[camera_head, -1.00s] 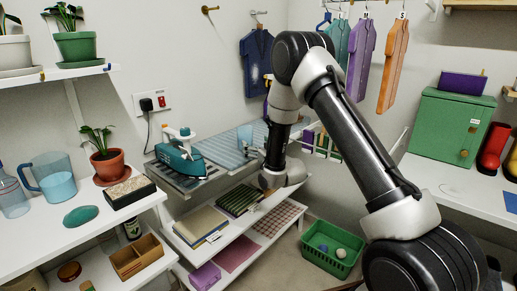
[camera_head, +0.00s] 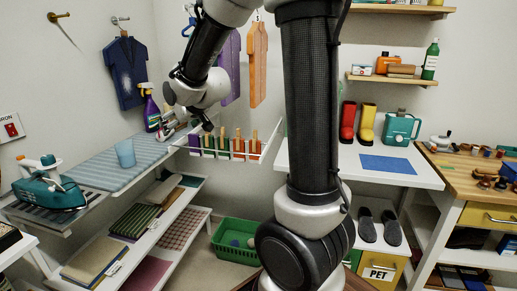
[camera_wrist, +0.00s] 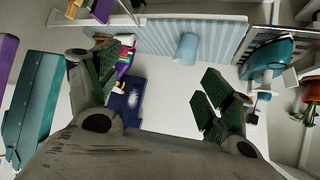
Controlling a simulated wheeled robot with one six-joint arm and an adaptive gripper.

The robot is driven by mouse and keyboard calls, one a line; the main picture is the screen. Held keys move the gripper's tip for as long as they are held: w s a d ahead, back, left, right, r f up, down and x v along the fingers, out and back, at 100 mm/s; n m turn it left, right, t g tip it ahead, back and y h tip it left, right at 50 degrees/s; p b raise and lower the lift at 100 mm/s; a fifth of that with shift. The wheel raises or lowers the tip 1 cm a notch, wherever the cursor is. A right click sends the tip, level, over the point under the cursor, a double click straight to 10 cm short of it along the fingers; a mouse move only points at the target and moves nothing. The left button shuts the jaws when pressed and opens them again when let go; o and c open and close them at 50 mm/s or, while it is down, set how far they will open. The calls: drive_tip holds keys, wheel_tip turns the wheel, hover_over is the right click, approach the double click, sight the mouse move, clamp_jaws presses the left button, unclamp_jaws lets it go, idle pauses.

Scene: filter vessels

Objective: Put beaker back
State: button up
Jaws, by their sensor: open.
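The beaker, a light blue translucent cup (camera_head: 125,153), stands upright on the blue striped ironing surface (camera_head: 92,168) at the left in the head view. It also shows in the wrist view (camera_wrist: 187,47), on the striped surface beyond the fingers. My gripper (camera_wrist: 155,88) is open, with its dark green ridged pads wide apart and nothing between them. In the head view my gripper (camera_head: 188,127) hangs to the right of the beaker, clear of it, near the rack of coloured items. Its fingertips are hard to make out there.
A teal iron (camera_head: 48,190) stands left of the beaker. A purple spray bottle (camera_head: 151,108) stands at the back, between beaker and gripper. A rack with several wooden-handled items (camera_head: 225,150) is just below my gripper. A green basket (camera_head: 236,243) is on the floor.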

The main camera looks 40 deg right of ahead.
drive_tip(key=s+d+g, duration=0.2)
drive_tip(key=s+g, duration=0.1)
drive_tip(key=s, duration=1.4)
drive_tip(key=s+d+r+m+g+h, duration=0.1)
drive_tip(key=s+d+g, duration=0.2)
drive_tip(key=s, duration=1.3)
drive_tip(key=shift+s+r+g, duration=0.3)
drive_tip(key=shift+s, duration=0.1)
drive_tip(key=shift+d, duration=0.1)
drive_tip(key=shift+c, duration=0.3)
